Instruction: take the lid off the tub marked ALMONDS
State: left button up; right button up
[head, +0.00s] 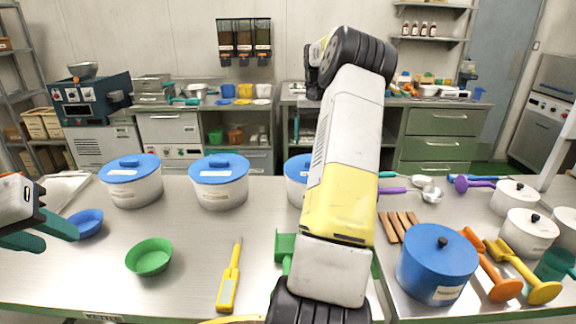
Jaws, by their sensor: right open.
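Three white tubs with blue lids stand in a row on the steel counter: a left tub (136,187), a middle tub (220,193) and a third tub (293,193) partly hidden behind my right arm. All three have their lids on. Labels show on the lids and fronts, but the writing is too small to read, so I cannot tell which is ALMONDS. My left gripper (58,236) is at the left edge, its teal fingers apart and empty, in front of the left tub and close to a blue bowl (86,223).
A green bowl (149,256) and a yellow spatula (229,281) lie in front of the tubs. A blue lidded pot (437,263), wooden strips (398,225), scoops and small white pots (513,197) crowd the right side. My right arm blocks the middle.

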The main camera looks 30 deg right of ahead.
jog(key=f, duration=0.7)
jog(key=shift+s+d+f, duration=0.25)
jog(key=shift+f, duration=0.15)
jog(key=c, duration=1.5)
jog(key=shift+r, duration=0.1)
jog(key=shift+r, duration=0.45)
notch_tip(320, 180, up, 3)
jog(key=shift+s+a+f, duration=0.1)
jog(key=shift+f, duration=0.05)
jog(key=shift+s+a+r, duration=0.7)
jog(key=shift+s+a, duration=1.05)
jog(key=shift+s, duration=0.2)
jog(key=shift+s+a+r, duration=0.75)
jog(key=shift+s+a, duration=1)
jog(key=shift+s, duration=0.2)
jog(key=shift+s+a+r, duration=0.7)
jog(key=shift+s+a, duration=1.05)
jog(key=shift+s, duration=0.2)
